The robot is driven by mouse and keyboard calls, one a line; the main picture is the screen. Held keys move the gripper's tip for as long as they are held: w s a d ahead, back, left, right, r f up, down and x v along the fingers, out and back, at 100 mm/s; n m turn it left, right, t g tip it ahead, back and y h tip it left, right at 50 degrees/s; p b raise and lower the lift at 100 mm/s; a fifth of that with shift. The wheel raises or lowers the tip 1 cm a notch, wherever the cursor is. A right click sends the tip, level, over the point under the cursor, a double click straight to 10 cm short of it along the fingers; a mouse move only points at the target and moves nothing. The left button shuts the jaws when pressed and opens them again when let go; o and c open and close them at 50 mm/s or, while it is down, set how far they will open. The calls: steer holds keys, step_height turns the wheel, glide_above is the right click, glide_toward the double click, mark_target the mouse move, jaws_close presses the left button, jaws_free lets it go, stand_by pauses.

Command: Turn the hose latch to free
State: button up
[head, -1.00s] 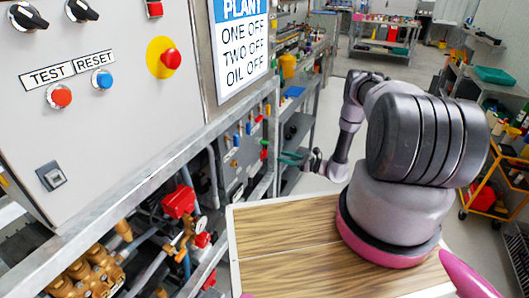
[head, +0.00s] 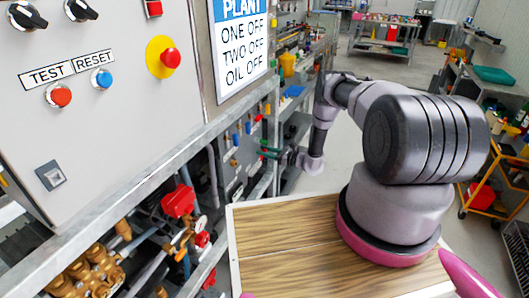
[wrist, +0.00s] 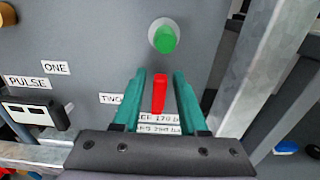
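In the wrist view, a red upright lever (wrist: 159,92) stands on a grey panel between the two teal fingers of my gripper (wrist: 160,74). The fingers are apart, with a gap on each side of the lever. A round green knob (wrist: 163,38) sits just above it. No label in view says hose latch, so I cannot tell whether the red lever is it. In the head view, my gripper (head: 268,150) is at the lower panel below the bench rail, and its tips are small there.
A label reading TWO (wrist: 111,99) lies left of the fingers. A white-faced pulse unit (wrist: 32,112) is at the left. A galvanised post (wrist: 270,65) stands close on the right. Red and brass pump fittings (head: 180,202) are lower left in the head view.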

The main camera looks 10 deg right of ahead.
jaws_close()
steer(key=n, duration=0.3)
steer(key=shift+s, duration=0.15)
steer(key=n, duration=0.4)
steer(key=shift+s+a+f+n, duration=0.1)
steer(key=shift+s+f+n, duration=0.05)
steer(key=shift+n, duration=0.15)
steer(key=n, duration=0.5)
steer(key=shift+s+a+f, duration=0.1)
steer(key=shift+s+f, duration=0.05)
steer(key=shift+f, duration=0.05)
steer(key=n, duration=0.5)
steer(key=shift+f, duration=0.25)
steer(key=shift+n, duration=0.3)
